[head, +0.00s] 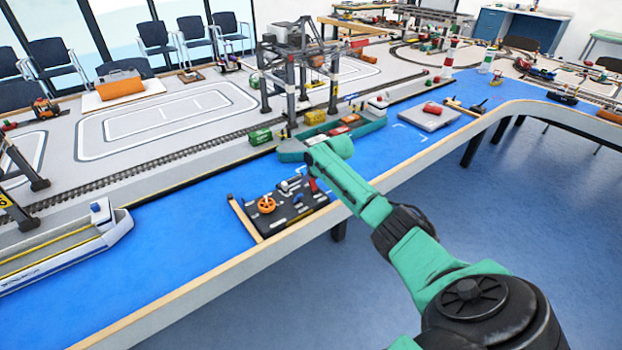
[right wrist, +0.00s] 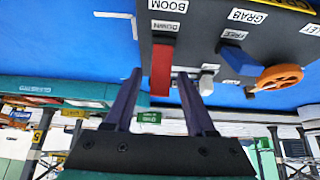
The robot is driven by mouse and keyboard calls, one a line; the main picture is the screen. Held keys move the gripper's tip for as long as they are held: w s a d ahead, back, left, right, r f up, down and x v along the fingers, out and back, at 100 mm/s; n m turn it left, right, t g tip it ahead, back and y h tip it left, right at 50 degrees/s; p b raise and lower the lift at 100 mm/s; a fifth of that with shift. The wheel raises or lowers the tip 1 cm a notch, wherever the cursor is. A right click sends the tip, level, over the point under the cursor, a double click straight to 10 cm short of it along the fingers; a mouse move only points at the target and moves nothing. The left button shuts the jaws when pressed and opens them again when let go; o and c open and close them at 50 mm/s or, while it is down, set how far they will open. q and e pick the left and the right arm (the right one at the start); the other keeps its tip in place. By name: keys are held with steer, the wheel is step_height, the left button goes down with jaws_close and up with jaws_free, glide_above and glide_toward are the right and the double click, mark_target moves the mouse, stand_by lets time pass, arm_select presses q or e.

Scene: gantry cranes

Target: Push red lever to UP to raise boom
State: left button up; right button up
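The red lever (right wrist: 161,70) stands out from the panel beside labels reading BOOM and DOWN, which appear upside down. It also shows in the head view (head: 313,186), partly behind my arm. My right gripper (right wrist: 159,76) is open, with one finger on each side of the red lever and gaps visible. In the head view my green forearm hides most of this gripper. My left gripper is not in view. No UP label is readable.
An orange wheel (right wrist: 278,77), a blue lever (right wrist: 238,62) and a white-grey lever (right wrist: 207,80) sit close to the red one. A gantry crane (head: 290,65) and a teal ship (head: 290,150) stand behind the panel. A wooden strip (head: 245,219) borders the panel's left side.

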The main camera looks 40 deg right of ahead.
steer(key=shift+r, duration=0.1)
steer(key=v, duration=1.4)
steer(key=shift+s+r, duration=0.1)
stand_by(1.6)
